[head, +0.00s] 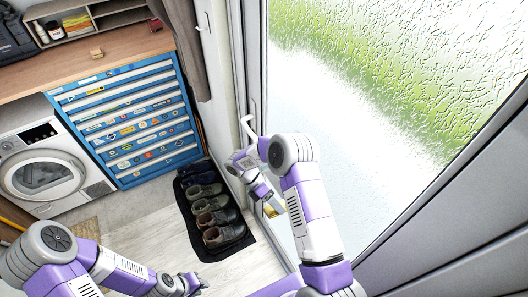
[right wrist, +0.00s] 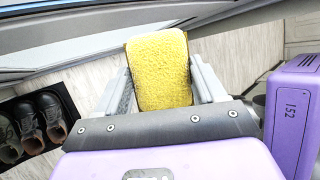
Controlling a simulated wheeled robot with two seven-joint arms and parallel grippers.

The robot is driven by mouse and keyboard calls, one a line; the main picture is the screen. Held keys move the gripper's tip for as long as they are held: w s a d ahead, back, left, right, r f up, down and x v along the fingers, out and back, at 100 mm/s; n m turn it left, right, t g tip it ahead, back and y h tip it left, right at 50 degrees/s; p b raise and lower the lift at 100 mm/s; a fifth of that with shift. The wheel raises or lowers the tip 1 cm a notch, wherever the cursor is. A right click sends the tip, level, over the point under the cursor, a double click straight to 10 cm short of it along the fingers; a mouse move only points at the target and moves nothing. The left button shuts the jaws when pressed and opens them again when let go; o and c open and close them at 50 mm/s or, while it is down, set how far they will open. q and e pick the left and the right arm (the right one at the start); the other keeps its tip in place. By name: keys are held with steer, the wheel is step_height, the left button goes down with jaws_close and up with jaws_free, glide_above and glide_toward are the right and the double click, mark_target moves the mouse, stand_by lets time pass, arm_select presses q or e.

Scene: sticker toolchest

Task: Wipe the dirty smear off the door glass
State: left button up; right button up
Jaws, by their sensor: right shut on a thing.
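The door glass (head: 345,150) fills the right of the head view, with a rippled look over green and white beyond it. I cannot make out a distinct dirty smear on it; my right arm covers part of the lower glass. A yellow sponge (right wrist: 160,70) is clamped between the fingers of my right gripper (right wrist: 160,90). In the head view the sponge (head: 274,211) shows low beside the door's left frame; whether it touches the glass I cannot tell. My left gripper (head: 193,284) is low at the bottom, away from the door; its fingers are too small to judge.
A pale door handle (head: 248,128) sticks out near my right gripper. Several shoes stand on a dark mat (head: 235,247) beside the door. A blue sticker-covered tool chest (head: 130,125) and a washing machine (head: 42,172) stand at left under a wooden worktop (head: 120,58).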

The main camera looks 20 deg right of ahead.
steer(key=r+n+h, duration=0.1)
steer(key=n, duration=0.1)
steer(key=r+n+h+p, duration=0.1)
steer(key=r+n+h, duration=0.1)
steer(key=w+d+r+n+t+h+p, duration=0.1)
steer(key=n+h, duration=0.1)
steer(key=n, duration=0.1)
steer(key=shift+d+r, duration=0.1)
steer(key=shift+r, duration=0.3)
steer(key=r+n+t+h, duration=0.1)
steer(key=n, duration=0.1)
steer(key=w+r+n+t+h+p, duration=0.1)
steer(key=r+n+t+h, duration=0.1)
steer(key=w+r+n+t+h+p, duration=0.1)
steer(key=r+n, duration=0.1)
steer(key=shift+d+r+n+t+h, duration=0.15)
steer(key=shift+d+n+t+h, duration=0.15)
steer(key=shift+n+t, duration=0.1)
steer(key=w+a+r+n+t+h+p, duration=0.2)
steer(key=w+r+n+t+p, duration=0.25)
steer(key=r+n+t, duration=0.4)
steer(key=shift+m+t, duration=0.35)
steer(key=shift+t, duration=0.1)
steer(key=d, duration=0.2)
steer(key=d+b, duration=0.1)
steer(key=d, duration=0.2)
steer(key=shift+w+d+f, duration=0.1)
steer(key=shift+w+d, duration=0.1)
steer(key=shift+d, duration=0.1)
steer(key=shift+d, duration=0.7)
